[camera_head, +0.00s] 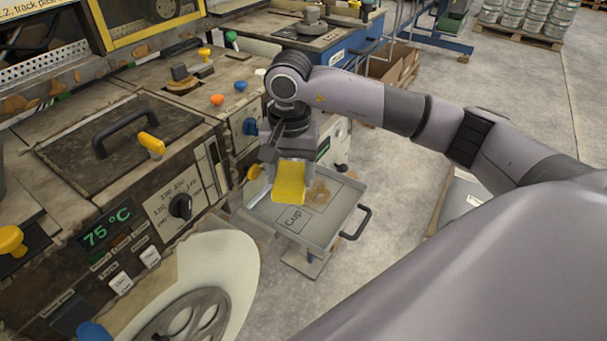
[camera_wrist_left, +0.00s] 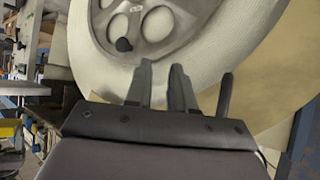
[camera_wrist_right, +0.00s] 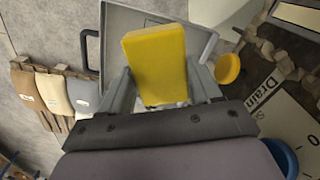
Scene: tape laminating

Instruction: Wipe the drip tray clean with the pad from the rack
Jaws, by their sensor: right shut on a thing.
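The yellow pad (camera_head: 289,183) is held in my right gripper (camera_head: 288,170), above the grey drip tray (camera_head: 333,222) in the head view. Brown stains (camera_head: 322,192) show on the tray floor, beside a printed label outline. In the right wrist view the fingers grip the pad (camera_wrist_right: 157,62) on both sides, and the tray (camera_wrist_right: 115,28) shows behind it, partly hidden. No contact between pad and tray can be made out. My left gripper (camera_wrist_left: 160,72) is empty, its fingers a little apart, near a large pale tape roll (camera_wrist_left: 190,50). I cannot make out a rack.
The machine front (camera_head: 130,215) with knobs and a 75 °C display stands left of the tray. The tray's black handle (camera_head: 358,223) sticks out to the right. The large roll (camera_head: 215,270) is at the lower left. Open floor (camera_head: 395,215) lies right of the tray.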

